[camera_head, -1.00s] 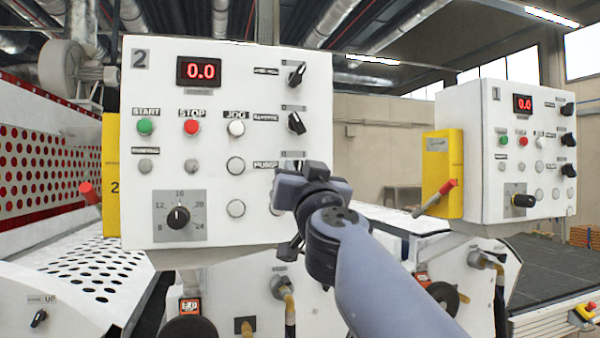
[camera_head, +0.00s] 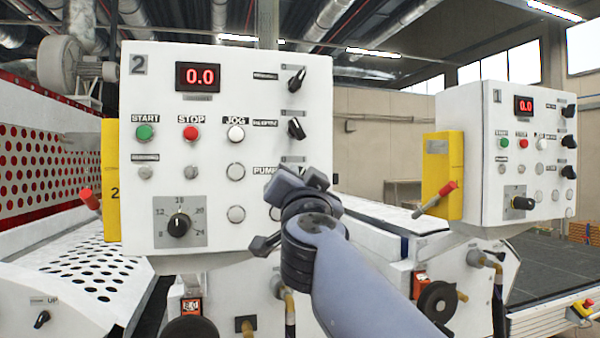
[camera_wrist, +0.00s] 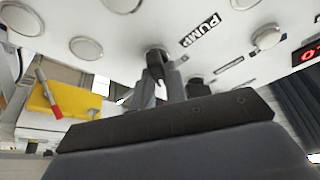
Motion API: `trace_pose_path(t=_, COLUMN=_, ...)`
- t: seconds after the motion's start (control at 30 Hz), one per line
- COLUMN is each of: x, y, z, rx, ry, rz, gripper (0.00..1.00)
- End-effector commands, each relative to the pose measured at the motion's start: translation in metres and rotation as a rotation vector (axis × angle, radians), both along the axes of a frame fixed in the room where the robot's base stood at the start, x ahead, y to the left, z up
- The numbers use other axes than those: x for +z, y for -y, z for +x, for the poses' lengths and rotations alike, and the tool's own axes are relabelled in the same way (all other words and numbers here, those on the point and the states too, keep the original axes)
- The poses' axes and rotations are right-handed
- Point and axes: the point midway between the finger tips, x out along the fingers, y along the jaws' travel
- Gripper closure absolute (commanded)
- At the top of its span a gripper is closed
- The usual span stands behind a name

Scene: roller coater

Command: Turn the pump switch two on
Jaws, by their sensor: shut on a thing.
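Panel 2 (camera_head: 210,225) is a white box with a red 0.0 display. The PUMP label (camera_head: 264,170) is low on its right side and also shows in the wrist view (camera_wrist: 199,30). In the wrist view, the black pump switch (camera_wrist: 155,61) sits just left of this label, and my gripper (camera_wrist: 163,78) is shut on it. In the head view, my gripper (camera_head: 288,184) is tilted at the panel's lower right and hides the pump switch. I cannot tell the switch's exact angle.
Two black switches (camera_head: 296,78) (camera_head: 296,128) are above my gripper. Several round buttons and a dial (camera_head: 179,223) are left of it. Panel 1 (camera_head: 482,155) with a yellow side box (camera_head: 440,170) stands to the right. Machine parts are below.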

Motion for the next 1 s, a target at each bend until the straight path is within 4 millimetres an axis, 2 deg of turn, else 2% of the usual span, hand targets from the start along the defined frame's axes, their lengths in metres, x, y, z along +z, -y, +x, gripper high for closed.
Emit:
trace_pose_path(t=0.37, x=-0.0001, y=0.0003, z=0.0000, rx=0.000, ry=-0.007, rz=0.025, gripper=1.00)
trace_pose_path(t=0.4, x=-0.0001, y=0.0003, z=0.0000, rx=0.000, ry=-0.007, rz=0.025, gripper=0.84)
trace_pose_path(t=0.63, x=-0.0001, y=0.0003, z=0.0000, rx=0.000, ry=-0.007, rz=0.024, gripper=0.65)
trace_pose_path(t=0.87, x=-0.0002, y=0.0003, z=-0.0004, rx=0.000, ry=-0.007, rz=0.023, gripper=0.65)
trace_pose_path(t=1.0, x=-0.0026, y=0.0007, z=-0.0076, rx=0.000, ry=-0.006, rz=0.024, gripper=0.65)
